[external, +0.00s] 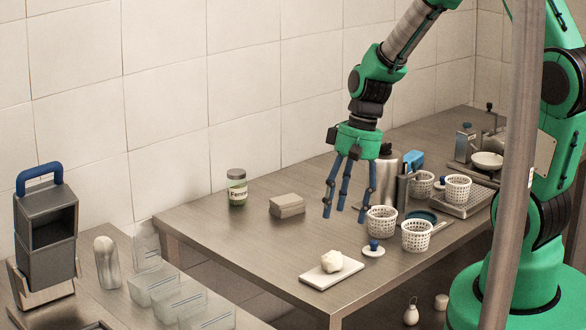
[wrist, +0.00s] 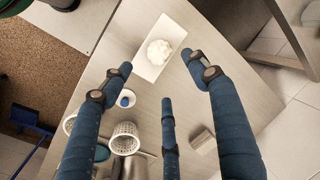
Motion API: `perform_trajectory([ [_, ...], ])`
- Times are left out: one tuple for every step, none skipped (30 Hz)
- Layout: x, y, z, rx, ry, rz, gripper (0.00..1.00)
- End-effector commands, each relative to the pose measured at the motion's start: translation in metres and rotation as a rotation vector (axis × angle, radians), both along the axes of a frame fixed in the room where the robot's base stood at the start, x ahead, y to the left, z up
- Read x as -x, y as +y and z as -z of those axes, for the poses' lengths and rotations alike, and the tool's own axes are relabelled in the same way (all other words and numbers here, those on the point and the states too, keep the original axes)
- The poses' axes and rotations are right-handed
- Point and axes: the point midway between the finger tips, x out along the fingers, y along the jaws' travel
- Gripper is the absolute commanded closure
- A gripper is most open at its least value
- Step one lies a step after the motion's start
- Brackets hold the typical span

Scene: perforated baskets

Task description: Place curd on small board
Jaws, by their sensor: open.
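The curd (external: 332,261) is a pale, lumpy white mass. It sits on the small board (external: 313,279), a white rectangle near the table's front corner. In the wrist view the curd (wrist: 159,51) rests on the board (wrist: 148,69), inside its edges. My gripper (external: 345,207) hangs above the table, behind the board and apart from it. Its blue fingers are spread with nothing between them. In the wrist view the open gripper (wrist: 160,85) shows three fingers, and the curd lies beyond their tips.
White perforated baskets (external: 416,235) stand right of the board, with a blue-knobbed white lid (external: 374,249) beside them. A grey block (external: 287,206) and a labelled jar (external: 237,187) stand at the back left. The table between the block and board is clear.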

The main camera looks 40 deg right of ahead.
Motion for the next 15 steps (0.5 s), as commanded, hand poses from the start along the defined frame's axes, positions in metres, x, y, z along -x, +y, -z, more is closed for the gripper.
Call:
perform_trajectory([
  [0.000, 0.000, 0.000, 0.000, 0.000, 0.000, 0.40],
  [0.000, 0.000, 0.000, 0.000, 0.000, 0.000, 0.40],
  [0.000, 0.000, 0.000, 0.000, 0.000, 0.000, 0.40],
  [0.000, 0.000, 0.000, 0.000, -0.001, 0.000, 0.40],
  [0.000, 0.000, -0.001, 0.000, -0.001, -0.001, 0.40],
  [0.000, 0.000, -0.003, 0.002, -0.003, -0.001, 0.40],
  [0.000, 0.000, -0.005, 0.002, -0.006, -0.003, 0.40],
  [0.001, 0.000, -0.008, 0.004, -0.010, -0.004, 0.40],
  [0.001, 0.000, -0.012, 0.007, -0.015, -0.008, 0.40],
  [0.002, 0.000, -0.017, 0.009, -0.022, -0.010, 0.40],
  [0.003, 0.001, -0.023, 0.012, -0.028, -0.013, 0.40],
  [0.004, 0.001, -0.031, 0.017, -0.037, -0.016, 0.40],
  [0.005, 0.001, -0.039, 0.021, -0.047, -0.020, 0.40],
  [0.007, 0.001, -0.048, 0.026, -0.057, -0.026, 0.40],
  [0.011, 0.002, -0.059, 0.034, -0.070, -0.034, 0.40],
])
